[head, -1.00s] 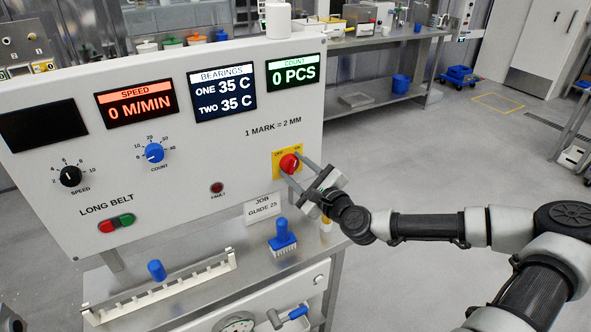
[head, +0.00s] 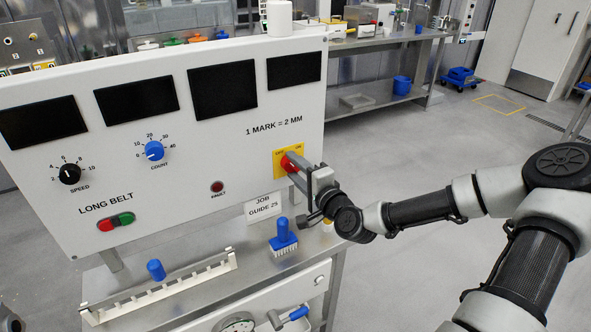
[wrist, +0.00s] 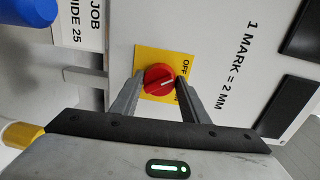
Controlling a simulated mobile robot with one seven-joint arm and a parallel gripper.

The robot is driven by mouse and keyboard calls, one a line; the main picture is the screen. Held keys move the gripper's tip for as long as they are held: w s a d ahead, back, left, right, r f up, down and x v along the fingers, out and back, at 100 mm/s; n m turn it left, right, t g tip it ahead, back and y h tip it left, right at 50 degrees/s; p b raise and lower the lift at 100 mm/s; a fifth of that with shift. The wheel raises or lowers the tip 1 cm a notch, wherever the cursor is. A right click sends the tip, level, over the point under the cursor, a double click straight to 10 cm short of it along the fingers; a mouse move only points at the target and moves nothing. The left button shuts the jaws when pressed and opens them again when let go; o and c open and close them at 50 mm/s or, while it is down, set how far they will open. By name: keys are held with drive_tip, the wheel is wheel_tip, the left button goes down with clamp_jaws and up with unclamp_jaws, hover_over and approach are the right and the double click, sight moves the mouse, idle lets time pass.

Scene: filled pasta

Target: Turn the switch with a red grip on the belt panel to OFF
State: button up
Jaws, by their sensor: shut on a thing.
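The switch with a red grip (head: 288,163) sits on a yellow plate (head: 279,156) at the right side of the white belt panel (head: 230,150). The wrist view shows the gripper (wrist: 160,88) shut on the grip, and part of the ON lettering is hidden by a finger.
The panel's displays (head: 222,90) are all dark. A speed knob (head: 69,174), a blue count knob (head: 154,151) and a red-green button pair (head: 116,222) are to the left. A job guide card (head: 263,207) and blue-handled brush (head: 283,236) stand below the switch.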

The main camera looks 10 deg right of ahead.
drive_tip(key=shift+n, duration=0.9)
drive_tip(key=o, duration=1)
drive_tip(key=shift+o, duration=0.2)
drive_tip(key=p+v, duration=0.8)
drive_tip(key=v, duration=0.9)
drive_tip(key=shift+s, duration=0.3)
